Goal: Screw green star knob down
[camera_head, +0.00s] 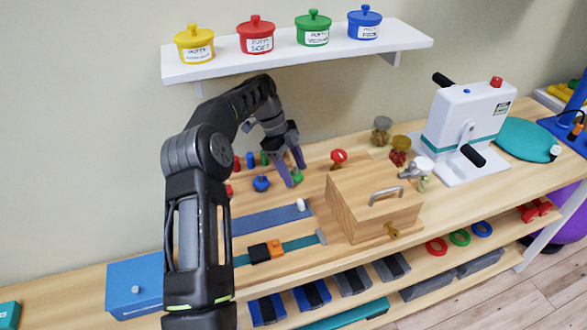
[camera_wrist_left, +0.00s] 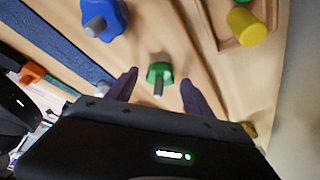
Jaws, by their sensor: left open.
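The green star knob (camera_head: 297,177) sits on the wooden bench top, partly hidden by my fingers. In the left wrist view the green star knob (camera_wrist_left: 159,72) has a grey stud standing up from its middle. My left gripper (camera_head: 295,175) points down at it with open jaws; in the left wrist view its fingertips (camera_wrist_left: 159,80) are on either side of the knob, with gaps showing. Whether the fingers touch the bench cannot be told. The blue star knob (camera_head: 261,183) stands to the left and also shows in the left wrist view (camera_wrist_left: 112,18). My right gripper is not seen.
A wooden box with a metal handle (camera_head: 365,205) stands close at the right. A red knob (camera_head: 339,156) is just beyond. Blue and teal strips (camera_head: 262,220) lie in front. A yellow peg (camera_wrist_left: 246,27) stands near. The white shelf (camera_head: 290,52) with tubs hangs above.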

